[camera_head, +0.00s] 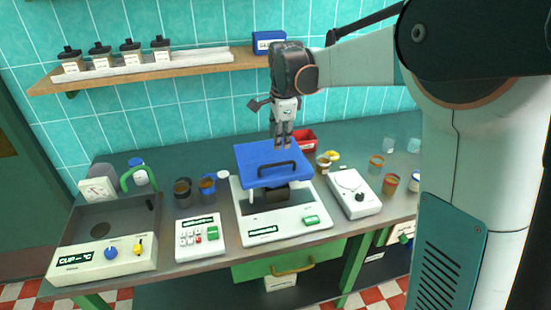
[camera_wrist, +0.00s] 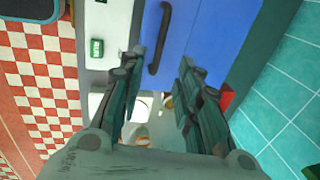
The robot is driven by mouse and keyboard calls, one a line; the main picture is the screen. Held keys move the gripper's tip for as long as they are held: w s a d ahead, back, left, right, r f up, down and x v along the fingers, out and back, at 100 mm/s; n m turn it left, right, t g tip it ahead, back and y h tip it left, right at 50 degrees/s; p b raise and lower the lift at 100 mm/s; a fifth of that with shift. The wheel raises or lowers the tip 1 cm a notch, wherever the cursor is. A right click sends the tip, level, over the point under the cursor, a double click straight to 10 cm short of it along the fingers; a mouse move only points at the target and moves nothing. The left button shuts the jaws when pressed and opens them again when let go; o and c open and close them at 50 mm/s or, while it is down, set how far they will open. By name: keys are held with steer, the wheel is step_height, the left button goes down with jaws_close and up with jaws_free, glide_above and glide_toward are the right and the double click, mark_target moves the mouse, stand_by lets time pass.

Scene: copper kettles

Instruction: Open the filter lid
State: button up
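The filter lid (camera_head: 268,152) is a blue slab on the white machine (camera_head: 265,226) in the middle of the counter. A black bar handle (camera_head: 277,169) is on its near part. The lid sits over a dark block; I cannot tell if it is level. My gripper (camera_head: 284,146) points down above the far part of the lid, behind the handle; contact is unclear. In the wrist view the blue lid (camera_wrist: 205,35) and the handle (camera_wrist: 158,40) show beyond my gripper (camera_wrist: 164,62). Its two fingers are apart with nothing between them.
A white keypad device (camera_head: 200,237) and a grey basin unit (camera_head: 105,247) stand left of the machine. A white scale-like device (camera_head: 354,192) stands close on the right. A red box (camera_head: 305,139) is behind. A shelf (camera_head: 150,70) with jars runs along the tiled wall.

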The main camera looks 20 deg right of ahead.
mark_target(278, 164)
steer(key=f, duration=0.3)
steer(key=w+f+b, duration=0.1)
steer(key=f, duration=0.3)
steer(key=w+f+b, duration=0.1)
steer(key=f, duration=0.2)
steer(key=shift+f, duration=0.15)
steer(key=shift+c, duration=0.5)
jaws_close()
